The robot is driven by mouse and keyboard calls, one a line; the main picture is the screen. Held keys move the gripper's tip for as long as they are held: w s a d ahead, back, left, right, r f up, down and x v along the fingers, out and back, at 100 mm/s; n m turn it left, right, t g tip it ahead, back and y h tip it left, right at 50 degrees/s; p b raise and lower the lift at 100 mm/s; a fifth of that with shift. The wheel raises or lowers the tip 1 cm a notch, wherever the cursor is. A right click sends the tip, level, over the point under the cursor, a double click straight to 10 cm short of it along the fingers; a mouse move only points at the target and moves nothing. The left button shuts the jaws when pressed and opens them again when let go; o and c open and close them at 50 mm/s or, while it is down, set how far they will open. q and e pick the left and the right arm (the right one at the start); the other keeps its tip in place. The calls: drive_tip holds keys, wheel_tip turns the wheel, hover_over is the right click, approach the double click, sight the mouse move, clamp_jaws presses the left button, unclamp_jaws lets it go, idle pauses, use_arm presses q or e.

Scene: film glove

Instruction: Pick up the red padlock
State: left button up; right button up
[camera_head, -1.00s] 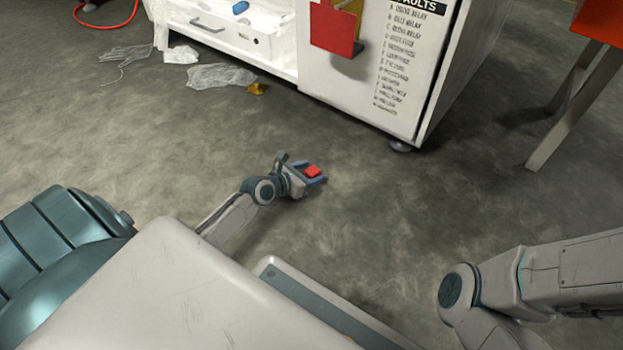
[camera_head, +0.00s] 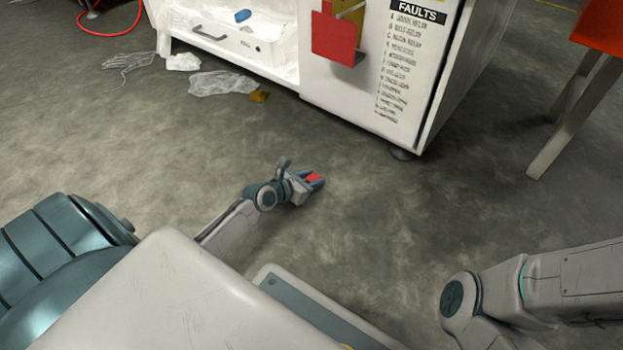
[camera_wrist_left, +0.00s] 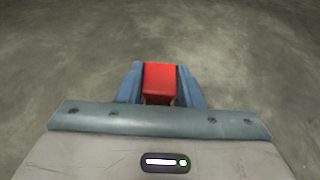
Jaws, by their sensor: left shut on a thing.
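The red padlock (camera_head: 313,178) is a small red block between the blue fingers of my left gripper (camera_head: 315,181), low over the grey floor in the middle of the head view. In the left wrist view the padlock (camera_wrist_left: 160,82) sits between both fingers of the left gripper (camera_wrist_left: 160,85), which touch its sides. The left gripper is shut on it. The padlock's shackle is not clearly seen. My right arm comes in at the lower right of the head view, but its gripper is out of the picture.
A white cabinet (camera_head: 405,75) with a fault list and a red plate (camera_head: 334,36) stands beyond. Clear plastic film (camera_head: 222,83), a film glove (camera_head: 127,61) and a small yellow-brown piece (camera_head: 259,96) lie by it. An orange-topped stand (camera_head: 602,25) is at right. The floor around the gripper is clear.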

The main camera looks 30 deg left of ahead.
sight(310, 179)
use_arm(q)
wheel_tip(310, 179, up, 4)
drive_tip(key=p, duration=0.4)
drive_tip(key=shift+a, duration=0.15)
drive_tip(key=s+a, duration=0.1)
drive_tip(key=a, duration=0.3)
drive_tip(key=s+a, duration=0.2)
drive_tip(key=a, duration=0.2)
drive_tip(key=s+a, duration=0.2)
drive_tip(key=a, duration=0.2)
drive_tip(key=shift+s+a+r, duration=0.15)
drive_tip(key=shift+a+r, duration=0.05)
drive_tip(key=shift+a, duration=0.2)
drive_tip(key=shift+s+a+r, duration=0.1)
drive_tip(key=shift+s+a, duration=0.1)
drive_tip(key=shift+a, duration=0.25)
drive_tip(key=shift+s+a+r, duration=0.1)
drive_tip(key=shift+s+a, duration=0.05)
drive_tip(key=shift+a, duration=0.3)
